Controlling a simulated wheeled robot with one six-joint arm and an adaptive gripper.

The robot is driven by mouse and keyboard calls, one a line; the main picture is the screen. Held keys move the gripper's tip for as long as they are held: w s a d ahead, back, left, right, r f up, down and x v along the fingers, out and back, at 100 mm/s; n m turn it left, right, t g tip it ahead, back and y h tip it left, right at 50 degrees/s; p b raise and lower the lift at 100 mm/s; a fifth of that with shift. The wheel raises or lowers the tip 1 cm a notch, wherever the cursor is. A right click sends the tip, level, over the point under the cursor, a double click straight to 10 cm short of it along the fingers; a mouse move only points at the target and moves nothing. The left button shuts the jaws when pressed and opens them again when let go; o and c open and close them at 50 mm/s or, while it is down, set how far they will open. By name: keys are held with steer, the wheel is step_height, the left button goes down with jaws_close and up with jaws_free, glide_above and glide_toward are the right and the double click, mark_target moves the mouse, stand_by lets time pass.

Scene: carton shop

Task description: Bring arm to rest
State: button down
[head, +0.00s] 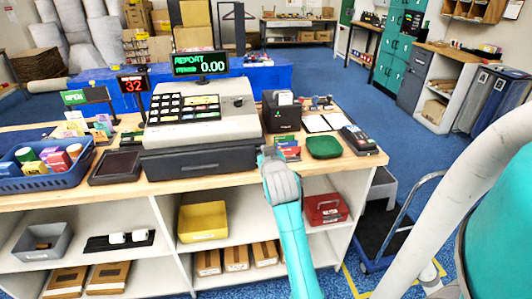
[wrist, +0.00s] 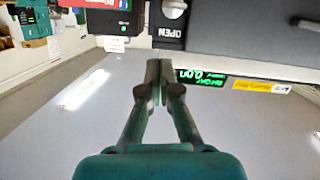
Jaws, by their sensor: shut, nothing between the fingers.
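My gripper (wrist: 159,72) is shut and empty in the wrist view, its two fingers meeting near the top middle. In the head view my teal arm reaches up from the bottom, and its grey end (head: 270,158) is at the counter's front edge, right of the cash register (head: 198,118). The fingers themselves are hard to make out there. The wrist view is upside down; it shows the register's dark front (wrist: 250,35) with a key lock marked OPEN close to the fingertips.
The wooden counter (head: 225,179) holds a blue basket (head: 45,180), a black printer (head: 282,115), a green dish (head: 324,146) and a card terminal (head: 357,139). A blue hand cart (head: 392,235) stands right of the counter.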

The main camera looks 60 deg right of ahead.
steer(key=v, duration=0.7)
steer(key=shift+s, duration=0.2)
steer(key=shift+a, duration=0.1)
steer(key=s+a+f+n+t+y, duration=0.2)
steer(key=a+f+n+y, duration=0.1)
steer(key=a+f, duration=0.65)
steer(key=s+a+f+n+t+y, duration=0.25)
steer(key=a+f, duration=0.35)
steer(key=a, duration=0.6)
steer(key=s+a+n+y, duration=0.1)
steer(key=s+a+y, duration=0.2)
steer(key=s+a, duration=0.4)
steer(key=s+a+f+n+y, duration=0.1)
steer(key=s+a, duration=0.6)
steer(key=s, duration=0.7)
steer(key=shift+s+a+f+n+t+y, duration=0.4)
steer(key=shift+n+y, duration=0.25)
steer(key=shift+y, duration=0.5)
